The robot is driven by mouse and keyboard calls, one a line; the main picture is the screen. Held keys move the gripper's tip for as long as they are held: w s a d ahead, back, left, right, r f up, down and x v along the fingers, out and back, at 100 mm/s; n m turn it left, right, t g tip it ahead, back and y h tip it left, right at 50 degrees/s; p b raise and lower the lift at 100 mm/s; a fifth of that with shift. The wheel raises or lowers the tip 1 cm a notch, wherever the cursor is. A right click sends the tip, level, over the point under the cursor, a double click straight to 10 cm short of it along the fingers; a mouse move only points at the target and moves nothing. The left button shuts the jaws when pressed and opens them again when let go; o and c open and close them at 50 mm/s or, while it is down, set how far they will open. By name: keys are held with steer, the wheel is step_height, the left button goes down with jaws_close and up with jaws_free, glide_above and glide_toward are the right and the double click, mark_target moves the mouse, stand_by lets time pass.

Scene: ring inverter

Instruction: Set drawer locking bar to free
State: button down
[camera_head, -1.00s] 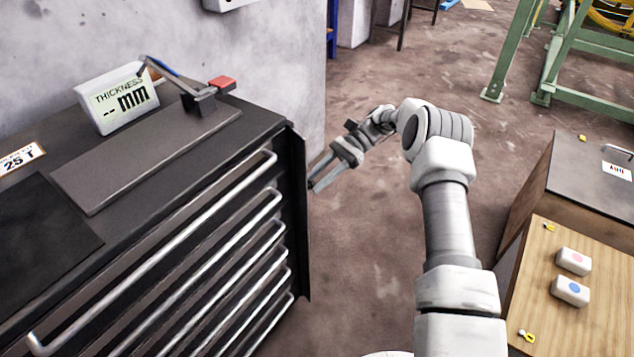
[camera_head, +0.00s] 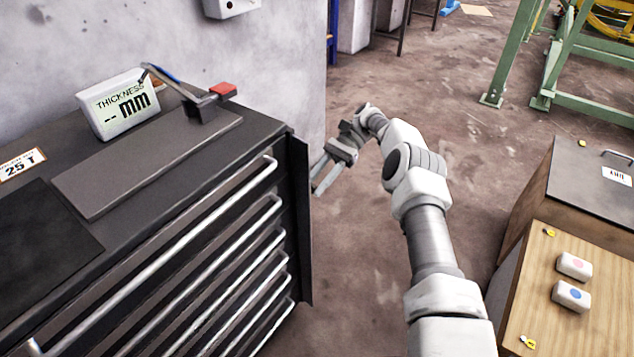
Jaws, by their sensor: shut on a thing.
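The drawer locking bar (camera_head: 302,220) is a tall dark upright strip at the right front edge of the black drawer cabinet (camera_head: 262,128). It stands out past the ends of the drawer handles. My gripper (camera_head: 317,188) is at the bar's outer right edge, in its upper half, with its fingers pointing down and left. It is shut on the bar's edge, though the exact contact is small and hard to make out. The drawers, with long silver handles (camera_head: 185,240), are closed in the front below the cabinet top.
On the cabinet top are a thickness display (camera_head: 120,105), a grey plate (camera_head: 140,165) and a lever with a red block (camera_head: 223,90). A wooden-topped table (camera_head: 545,290) with two small blocks stands at right. Open floor lies between cabinet and table.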

steer(key=c, duration=0.6)
jaws_free()
steer(key=shift+r, duration=0.1)
